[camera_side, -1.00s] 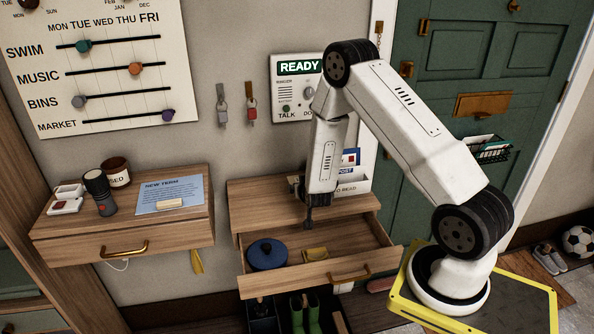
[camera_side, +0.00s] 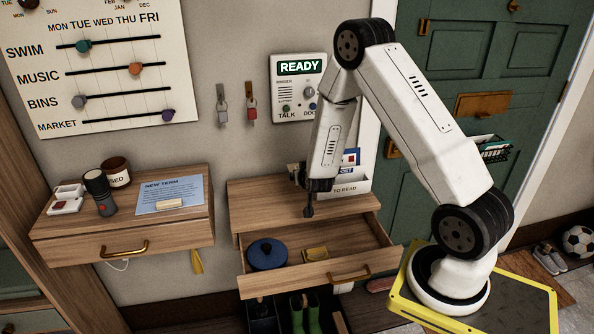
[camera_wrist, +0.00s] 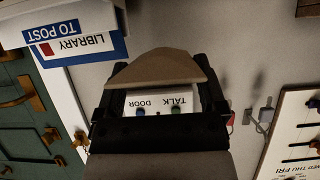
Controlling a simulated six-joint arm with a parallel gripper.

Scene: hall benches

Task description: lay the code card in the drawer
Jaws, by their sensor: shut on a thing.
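My gripper (camera_wrist: 160,95) shows in the wrist view with its two dark fingers at either side of a flat tan-brown piece. I take this piece for the code card (camera_wrist: 160,66); no print shows on it. In the side view my gripper (camera_side: 309,211) hangs above the back part of the drawer, and the held piece cannot be made out there. The drawer (camera_side: 345,268) is pulled open under a wooden shelf. Inside it a round blue lidded tin (camera_side: 267,254) lies at the left and a small yellow item (camera_side: 316,254) beside it.
The shelf top (camera_side: 260,204) lies just behind the drawer. A white holder (camera_side: 353,186) stands on it, close right of my gripper. The intercom (camera_side: 298,95) reads READY on the wall. Another drawer unit (camera_side: 75,237) stands at the left. The drawer's right side is clear.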

